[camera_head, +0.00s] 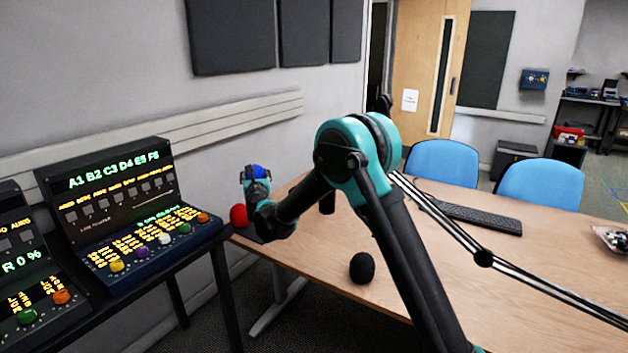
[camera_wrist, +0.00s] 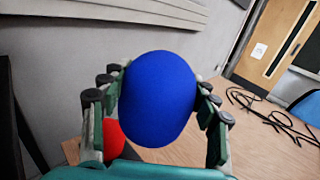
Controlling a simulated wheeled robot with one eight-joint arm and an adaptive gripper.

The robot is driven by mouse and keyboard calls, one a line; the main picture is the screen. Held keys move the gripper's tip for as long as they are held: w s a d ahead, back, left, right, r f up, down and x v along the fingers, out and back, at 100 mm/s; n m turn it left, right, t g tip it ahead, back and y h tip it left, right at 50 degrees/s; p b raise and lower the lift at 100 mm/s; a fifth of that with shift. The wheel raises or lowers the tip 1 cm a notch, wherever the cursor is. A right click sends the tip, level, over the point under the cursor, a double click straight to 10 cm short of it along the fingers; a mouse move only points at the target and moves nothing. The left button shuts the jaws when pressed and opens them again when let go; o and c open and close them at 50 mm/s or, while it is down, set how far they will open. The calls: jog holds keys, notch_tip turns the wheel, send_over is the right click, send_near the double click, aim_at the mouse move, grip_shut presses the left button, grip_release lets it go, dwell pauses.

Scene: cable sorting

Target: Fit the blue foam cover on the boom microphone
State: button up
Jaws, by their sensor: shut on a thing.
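My gripper (camera_head: 257,180) is shut on the blue foam cover (camera_head: 254,172), raised over the far left end of the table. In the wrist view, the rounded blue cover (camera_wrist: 158,98) sits between the fingers on both sides and fills the middle of the picture. A thin black boom arm (camera_head: 484,258) crosses the right side of the head view, and its upper end passes behind my arm. A short dark upright piece (camera_head: 327,203) shows beside my arm; I cannot tell whether it is the microphone.
A red foam ball (camera_head: 239,215) is near the table's left end, below my gripper. A black foam ball (camera_head: 362,267) lies on the wooden table (camera_head: 420,290). A keyboard (camera_head: 470,215) lies near two blue chairs (camera_head: 442,162). Lit control consoles (camera_head: 130,215) stand at left.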

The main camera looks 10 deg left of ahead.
dwell(0.3)
jog(key=s+d+r+m+h, duration=0.2)
jog(key=d+r+h, duration=0.1)
jog(key=d+r, duration=0.5)
jog(key=s+d+r+m+t+h, duration=0.1)
jog(key=d+r+m+h, duration=0.15)
jog(key=d+r, duration=0.6)
jog(key=s+d+r+m+h, duration=0.15)
jog(key=d+r+h, duration=0.35)
jog(key=d, duration=0.6)
jog(key=shift+s+f+y, duration=0.2)
jog(key=shift+f+y, duration=0.1)
jog(key=shift+f, duration=0.65)
jog(key=shift+s+f+y, duration=0.15)
jog(key=shift+f+y, duration=0.1)
jog(key=shift+f, duration=0.7)
jog(key=shift+f, duration=3.35)
